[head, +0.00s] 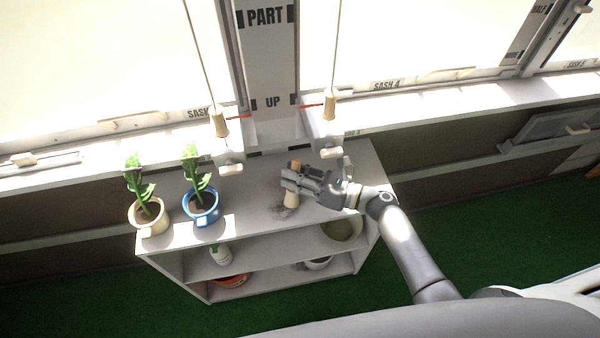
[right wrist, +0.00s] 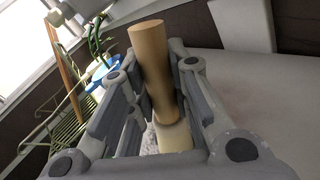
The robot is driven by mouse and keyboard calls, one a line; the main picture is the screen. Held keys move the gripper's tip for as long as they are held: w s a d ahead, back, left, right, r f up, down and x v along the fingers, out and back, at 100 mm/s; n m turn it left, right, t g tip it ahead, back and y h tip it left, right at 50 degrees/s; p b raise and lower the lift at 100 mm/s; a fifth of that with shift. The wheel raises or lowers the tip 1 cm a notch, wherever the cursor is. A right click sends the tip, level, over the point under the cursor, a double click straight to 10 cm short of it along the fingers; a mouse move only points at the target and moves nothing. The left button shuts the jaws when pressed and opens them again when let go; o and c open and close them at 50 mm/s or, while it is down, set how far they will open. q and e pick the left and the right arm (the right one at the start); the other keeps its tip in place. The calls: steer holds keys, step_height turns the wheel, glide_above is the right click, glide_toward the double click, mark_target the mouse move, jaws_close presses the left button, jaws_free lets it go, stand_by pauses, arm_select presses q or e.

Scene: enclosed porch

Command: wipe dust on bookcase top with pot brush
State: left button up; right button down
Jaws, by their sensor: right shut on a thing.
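The pot brush (head: 291,199) stands roughly upright on or just above the bookcase top. My right gripper (head: 290,184) is shut around its tan wooden handle, which also shows between the fingers in the right wrist view (right wrist: 151,60). The brush's lower end is partly hidden in the wrist view. A patch of grey dust (head: 280,212) lies on the bookcase top (head: 250,195) at the foot of the brush, near the front edge. My left gripper is not in view.
A plant in a cream pot (head: 149,222) and one in a blue pot (head: 203,212) stand on the bookcase top's left part. Windows with hanging cords (head: 330,60) are behind. Lower shelves hold a bottle (head: 221,257) and bowls. The top's right end is clear.

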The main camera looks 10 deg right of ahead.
steer(key=shift+a+p, duration=0.6)
steer(key=shift+a, duration=3.1)
steer(key=shift+r, duration=0.15)
step_height(320, 180, up, 6)
steer(key=p, duration=0.5)
steer(key=shift+p, duration=0.35)
step_height(320, 180, up, 3)
steer(key=p, duration=0.3)
